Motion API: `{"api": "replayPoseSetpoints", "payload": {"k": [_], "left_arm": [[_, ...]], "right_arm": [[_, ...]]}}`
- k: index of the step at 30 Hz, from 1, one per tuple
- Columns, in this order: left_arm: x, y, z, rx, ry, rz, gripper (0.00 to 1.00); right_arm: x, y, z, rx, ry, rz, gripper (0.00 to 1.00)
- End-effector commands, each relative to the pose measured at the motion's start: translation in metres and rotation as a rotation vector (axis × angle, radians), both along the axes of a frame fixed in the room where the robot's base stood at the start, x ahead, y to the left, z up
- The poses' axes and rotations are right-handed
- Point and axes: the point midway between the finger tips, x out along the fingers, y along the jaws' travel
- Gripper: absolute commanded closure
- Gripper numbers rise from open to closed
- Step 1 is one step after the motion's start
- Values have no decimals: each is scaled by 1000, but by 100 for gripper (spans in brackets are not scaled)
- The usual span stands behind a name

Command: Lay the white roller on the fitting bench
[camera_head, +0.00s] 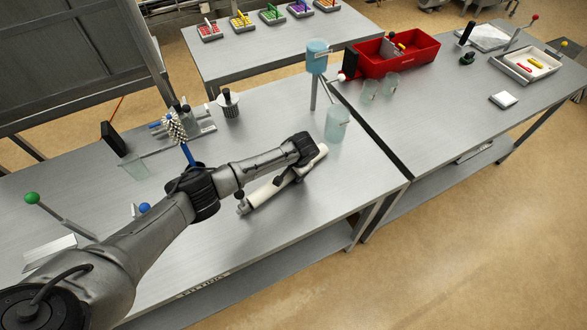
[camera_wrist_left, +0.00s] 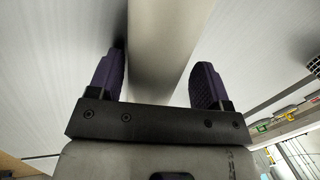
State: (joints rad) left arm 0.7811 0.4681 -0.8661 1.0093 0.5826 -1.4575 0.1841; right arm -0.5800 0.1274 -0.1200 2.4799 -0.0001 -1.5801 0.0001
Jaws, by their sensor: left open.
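The white roller (camera_head: 272,189) is a long pale cylinder lying slantwise, apparently on the fitting bench (camera_head: 250,250), near its right front part. The bench carries a "FITTING" label on its front edge. My left gripper (camera_head: 288,177) is over the roller, with the arm hiding part of its length. In the left wrist view the roller (camera_wrist_left: 165,35) runs between the two dark purple fingers of the left gripper (camera_wrist_left: 158,65). The fingers are open, one on each side, with a visible gap at the right finger. My right gripper is not in view.
A blue-topped dispenser (camera_head: 317,58) and a clear beaker (camera_head: 336,123) stand behind the roller's far end. A brush holder (camera_head: 200,123) and a black-handled pot (camera_head: 229,104) stand further left. A second bench with a red bin (camera_head: 397,72) adjoins on the right.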

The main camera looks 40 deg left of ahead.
Motion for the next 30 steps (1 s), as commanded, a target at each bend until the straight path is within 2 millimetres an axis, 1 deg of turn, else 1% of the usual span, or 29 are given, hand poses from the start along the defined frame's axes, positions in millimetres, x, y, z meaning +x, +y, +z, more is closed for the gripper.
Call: {"api": "replayPoseSetpoints", "payload": {"k": [1,4,5,14,17,20,23,30], "left_arm": [[-1,-3,-2,-4,2,-3,19],[-1,-3,-2,-5,2,-4,9],[-1,-4,-2,-6,2,-4,8],[-2,-6,-5,-8,6,-6,8],[-2,-7,-3,-9,6,-7,8],[-2,-9,6,-9,5,-7,8],[-2,-10,22,-7,2,-5,8],[-3,-19,71,-2,-2,-3,8]], "right_arm": [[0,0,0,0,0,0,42],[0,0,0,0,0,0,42],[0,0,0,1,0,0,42],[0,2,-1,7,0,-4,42],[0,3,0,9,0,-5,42],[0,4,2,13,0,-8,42],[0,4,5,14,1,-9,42],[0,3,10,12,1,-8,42]]}}
